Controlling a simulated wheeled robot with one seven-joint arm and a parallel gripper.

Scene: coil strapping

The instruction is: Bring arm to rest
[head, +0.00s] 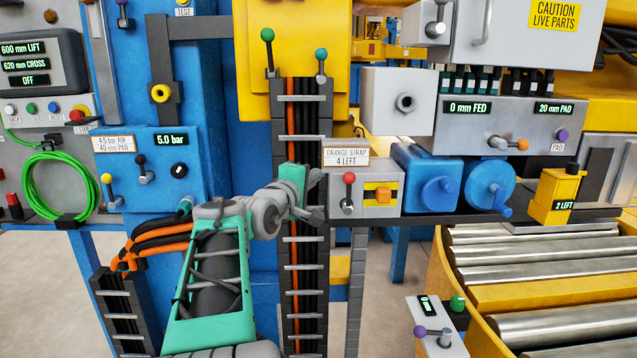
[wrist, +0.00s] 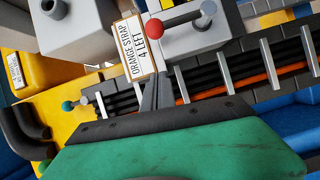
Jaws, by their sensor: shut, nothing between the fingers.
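My arm (head: 215,275), teal and grey, reaches up from the bottom of the head view, bent at a grey joint. My gripper (head: 317,190) is in front of the dark vertical cable chain, just left of the grey box with the red-knobbed lever (head: 349,180). In the wrist view my gripper (wrist: 154,82) shows two grey fingers together, with nothing between them. Its tips appear close to the "ORANGE STRAP 4 LEFT" sign (wrist: 135,48); I cannot tell whether they touch.
A blue pressure panel (head: 150,165) stands left, beside a coiled green hose (head: 58,186). Blue crank units (head: 430,180) and a yellow "2 LEFT" block (head: 556,197) stand right. Rollers (head: 540,285) lie lower right. The floor (head: 395,270) between shows some free room.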

